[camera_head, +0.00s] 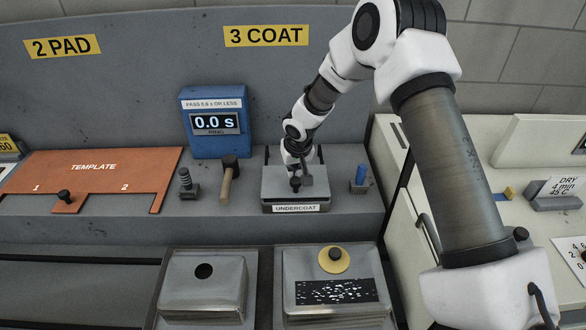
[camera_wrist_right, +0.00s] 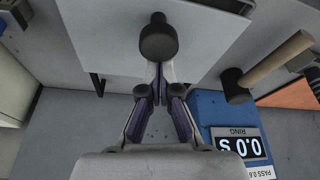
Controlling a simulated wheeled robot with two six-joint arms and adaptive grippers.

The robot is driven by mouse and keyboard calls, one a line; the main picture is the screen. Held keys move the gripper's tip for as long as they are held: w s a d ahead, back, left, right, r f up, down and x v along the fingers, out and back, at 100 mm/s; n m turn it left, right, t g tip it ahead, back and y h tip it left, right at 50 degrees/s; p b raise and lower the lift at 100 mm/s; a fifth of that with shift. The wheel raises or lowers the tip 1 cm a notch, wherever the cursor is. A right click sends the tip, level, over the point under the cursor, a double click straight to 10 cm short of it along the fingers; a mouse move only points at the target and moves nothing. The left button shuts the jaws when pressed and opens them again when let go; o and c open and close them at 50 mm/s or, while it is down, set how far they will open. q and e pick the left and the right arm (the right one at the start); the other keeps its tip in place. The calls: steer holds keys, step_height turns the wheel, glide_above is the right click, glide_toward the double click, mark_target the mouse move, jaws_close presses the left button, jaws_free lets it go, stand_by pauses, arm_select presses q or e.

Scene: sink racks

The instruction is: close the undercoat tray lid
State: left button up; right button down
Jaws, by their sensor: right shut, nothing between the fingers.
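The undercoat tray (camera_head: 268,207) is a grey metal box with a white UNDERCOAT label on its front, on the shelf right of centre. Its lid (camera_head: 312,196) lies over the box and looks flat; I cannot tell if it is fully seated. A black knob (camera_head: 295,184) stands on the lid. The pale lid (camera_wrist_right: 110,35) and the knob (camera_wrist_right: 158,38) also show in the right wrist view. My right gripper (camera_head: 304,180) is shut and empty, its fingertips (camera_wrist_right: 158,72) close by the knob; contact is unclear. My left gripper is not in view.
A mallet (camera_head: 229,178) and a blue timer (camera_head: 214,122) reading 0.0 s stand left of the tray. A blue-topped peg (camera_head: 361,178) is close on its right. Dark posts (camera_head: 266,155) rise behind the tray. Two metal boxes (camera_head: 209,285) (camera_head: 335,265) sit in front, lower down.

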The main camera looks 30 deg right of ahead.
steer(key=shift+s+a+f+b, duration=0.25)
steer(key=shift+s+a+b, duration=0.2)
steer(key=shift+s+b, duration=0.6)
steer(key=shift+a+r+b, duration=0.1)
steer(key=shift+a+b, duration=0.05)
steer(key=shift+b, duration=0.25)
steer(key=shift+r, duration=0.1)
